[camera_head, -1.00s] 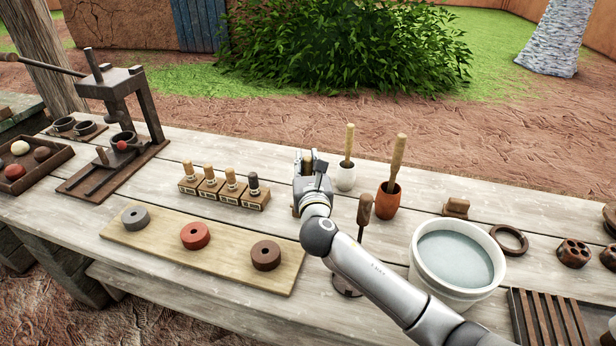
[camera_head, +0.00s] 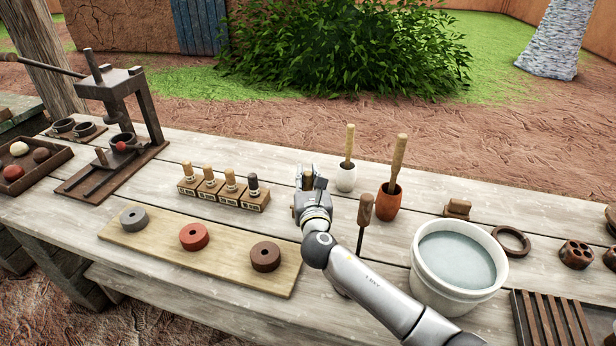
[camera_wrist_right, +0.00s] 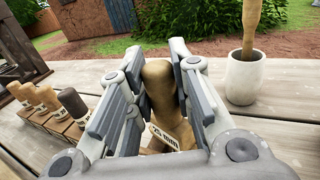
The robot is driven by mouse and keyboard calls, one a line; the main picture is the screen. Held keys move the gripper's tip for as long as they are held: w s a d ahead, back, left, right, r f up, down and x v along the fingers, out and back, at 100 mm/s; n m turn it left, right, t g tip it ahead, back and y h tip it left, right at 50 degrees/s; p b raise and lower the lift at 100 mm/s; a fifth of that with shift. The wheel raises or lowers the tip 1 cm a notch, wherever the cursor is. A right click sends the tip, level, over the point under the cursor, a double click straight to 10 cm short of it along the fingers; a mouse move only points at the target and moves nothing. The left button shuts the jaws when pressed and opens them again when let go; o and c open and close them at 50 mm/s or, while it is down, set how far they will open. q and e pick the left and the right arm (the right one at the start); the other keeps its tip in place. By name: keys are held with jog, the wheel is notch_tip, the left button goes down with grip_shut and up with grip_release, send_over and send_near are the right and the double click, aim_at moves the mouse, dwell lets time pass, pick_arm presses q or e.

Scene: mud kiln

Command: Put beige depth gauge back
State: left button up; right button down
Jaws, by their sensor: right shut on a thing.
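The beige depth gauge (camera_wrist_right: 158,88) has a rounded handle and a "25 mm" label, and stands roughly upright between my right gripper's fingers in the right wrist view. My right gripper (camera_head: 307,173) is shut on it over the table, right of a row of labelled gauges (camera_head: 222,190). It also shows in the right wrist view (camera_wrist_right: 160,68). The row has several wooden blocks with beige handles and a black handle at its right end. The held gauge's lower end is hidden, so I cannot tell if it touches the table. My left gripper is not in view.
A white cup (camera_head: 346,178) and an orange cup (camera_head: 388,203) with wooden-handled tools stand close right of the gripper. A wooden-handled tool (camera_head: 365,208) stands near my forearm. A water bucket (camera_head: 420,268) is further right; a board (camera_head: 195,262) with three discs lies front left.

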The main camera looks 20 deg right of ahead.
jog(key=c, duration=1.3)
grip_release()
jog(key=shift+r, duration=0.1)
jog(key=shift+r, duration=0.3)
jog(key=s, duration=0.4)
jog(key=s+a, duration=0.1)
jog(key=s, duration=0.3)
jog(key=s+a, duration=0.1)
jog(key=s, duration=0.3)
jog(key=shift+a+r, duration=0.1)
jog(key=shift+a, duration=0.1)
jog(key=shift+w, duration=0.1)
